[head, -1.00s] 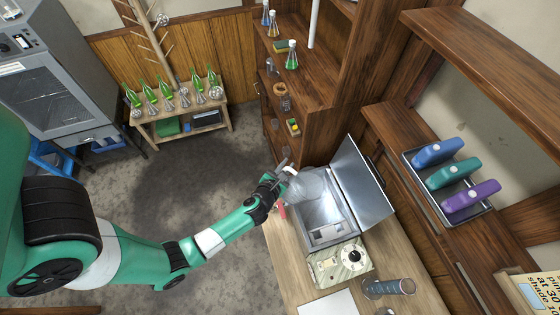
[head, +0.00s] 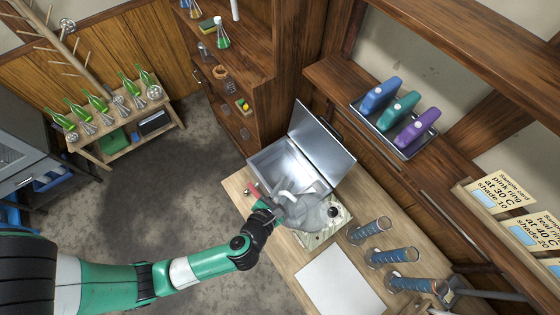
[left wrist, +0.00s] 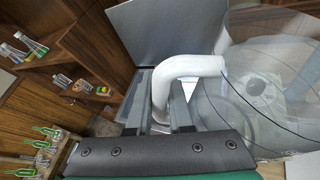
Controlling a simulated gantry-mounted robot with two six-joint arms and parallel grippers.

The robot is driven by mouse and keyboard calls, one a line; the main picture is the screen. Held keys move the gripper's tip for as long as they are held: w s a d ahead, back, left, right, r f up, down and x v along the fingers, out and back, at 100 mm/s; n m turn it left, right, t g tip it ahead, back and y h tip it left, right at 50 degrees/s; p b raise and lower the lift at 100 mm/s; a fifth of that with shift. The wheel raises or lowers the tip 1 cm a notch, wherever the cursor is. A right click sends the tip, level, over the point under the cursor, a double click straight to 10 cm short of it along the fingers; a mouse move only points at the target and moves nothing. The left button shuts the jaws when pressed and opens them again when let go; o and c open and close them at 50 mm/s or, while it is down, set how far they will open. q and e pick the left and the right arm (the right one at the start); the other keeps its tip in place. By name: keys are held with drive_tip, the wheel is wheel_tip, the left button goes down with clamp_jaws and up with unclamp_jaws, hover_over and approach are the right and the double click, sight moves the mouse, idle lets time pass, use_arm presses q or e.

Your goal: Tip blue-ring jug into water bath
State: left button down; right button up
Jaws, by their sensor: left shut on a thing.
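The clear jug (head: 308,214) hangs from my left gripper (head: 277,207), which is shut on its white handle. In the left wrist view the white handle (left wrist: 188,66) lies between the fingers (left wrist: 158,116), and the clear jug body (left wrist: 268,95) is at the right. The water bath (head: 262,160) is an open metal box with its lid (head: 322,145) raised. The jug is at the near side of the bath, overlapping the pale control panel (head: 338,232) in the picture. I cannot make out a blue ring or the jug's contents. My right gripper is not in view.
Several graduated cylinders with blue bands (head: 368,230) stand on the bench right of the jug. A white sheet (head: 338,282) lies in front. A tray with blue, teal and purple bottles (head: 398,112) sits on the ledge behind. A wooden shelf (head: 262,85) rises left of the bath.

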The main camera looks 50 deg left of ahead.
use_arm(q)
drive_tip(key=shift+s+d+r, duration=0.15)
drive_tip(key=shift+s+d, duration=0.15)
drive_tip(key=shift+d, duration=0.2)
drive_tip(key=shift+s+d+r+b, duration=0.1)
drive_tip(key=shift+s+r+b, duration=0.05)
drive_tip(key=shift+s+b, duration=0.2)
drive_tip(key=shift+s+n, duration=0.15)
drive_tip(key=shift+n, duration=0.15)
drive_tip(key=a+f+n+g+y, duration=0.2)
drive_tip(key=a, duration=1)
drive_tip(key=a+f+n+g+y+p, duration=0.1)
drive_tip(key=a+f+g+y, duration=0.1)
drive_tip(key=a, duration=1.1)
drive_tip(key=shift+s+f+n+y, duration=0.3)
drive_tip(key=shift+n+y, duration=0.1)
drive_tip(key=shift+y, duration=0.3)
drive_tip(key=shift+w+d+r+m+y, duration=0.15)
drive_tip(key=shift+r+m+y, duration=0.1)
drive_tip(key=shift+r+m, duration=0.2)
drive_tip(key=shift+w+d+r+m+y, duration=0.1)
drive_tip(key=shift+r+m+y, duration=0.15)
drive_tip(key=shift+r+m, duration=0.15)
drive_tip(key=shift+w+d+r+m+g+y+b, duration=0.4)
drive_tip(key=shift+w+d+m+y+b, duration=0.1)
drive_tip(key=shift+m+b, duration=0.25)
